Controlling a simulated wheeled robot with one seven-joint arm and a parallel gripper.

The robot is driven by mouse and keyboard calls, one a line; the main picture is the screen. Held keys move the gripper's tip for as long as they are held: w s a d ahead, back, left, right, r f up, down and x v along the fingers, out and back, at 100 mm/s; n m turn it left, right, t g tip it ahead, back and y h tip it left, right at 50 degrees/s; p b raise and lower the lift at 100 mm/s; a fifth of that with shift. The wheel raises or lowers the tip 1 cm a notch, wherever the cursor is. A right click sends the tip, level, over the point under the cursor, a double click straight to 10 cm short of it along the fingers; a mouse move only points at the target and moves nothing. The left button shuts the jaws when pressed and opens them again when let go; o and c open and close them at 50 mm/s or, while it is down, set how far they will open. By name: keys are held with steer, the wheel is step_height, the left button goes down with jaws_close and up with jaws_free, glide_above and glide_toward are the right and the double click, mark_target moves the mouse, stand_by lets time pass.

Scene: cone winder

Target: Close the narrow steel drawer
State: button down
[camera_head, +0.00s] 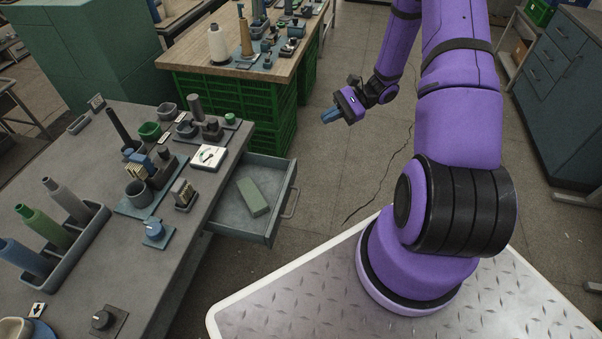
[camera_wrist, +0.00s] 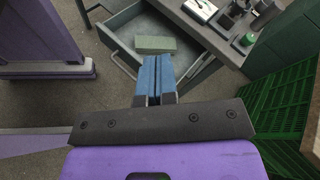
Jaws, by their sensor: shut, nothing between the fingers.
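The steel drawer (camera_head: 240,222) stands open, pulled out of the right side of the grey bench toward my base. A green block (camera_head: 253,196) lies inside it, and a bar handle (camera_head: 291,203) is on its front. In the wrist view the open drawer (camera_wrist: 123,24) shows at the top, with the green block (camera_wrist: 156,44) in it. My gripper (camera_head: 329,116) is shut and empty, with blue fingers. It is in the air beyond the drawer, to the upper right of its front, apart from it. The fingertips (camera_wrist: 158,60) also show in the wrist view, overlapping the drawer's image.
The grey bench (camera_head: 75,155) carries gauges, cups and a rack of coloured cones. A wooden table (camera_head: 290,62) on green crates (camera_head: 235,105) stands behind the drawer. The floor (camera_head: 345,165) between drawer and gripper is clear.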

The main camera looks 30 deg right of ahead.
step_height(320, 180, down, 14)
steer(key=s+d+m+t+y, duration=0.1)
steer(key=s+d+m+t, duration=0.15)
steer(key=m+t, duration=0.35)
steer(key=m+t+h, duration=0.2)
steer(key=m+t, duration=0.3)
steer(key=m, duration=0.1)
glide_toward(294, 171)
steer(key=x, duration=0.7)
steer(key=shift+w+a+f, duration=0.15)
steer(key=shift+w+f, duration=0.05)
steer(key=shift+w, duration=0.05)
steer(key=x, duration=1.4)
steer(key=f+x, duration=0.1)
steer(key=x, duration=0.7)
steer(key=shift+w, duration=0.1)
steer(key=shift+w+a+r, duration=0.15)
steer(key=shift+w+a, duration=0.05)
steer(key=shift+w+a+r, duration=0.1)
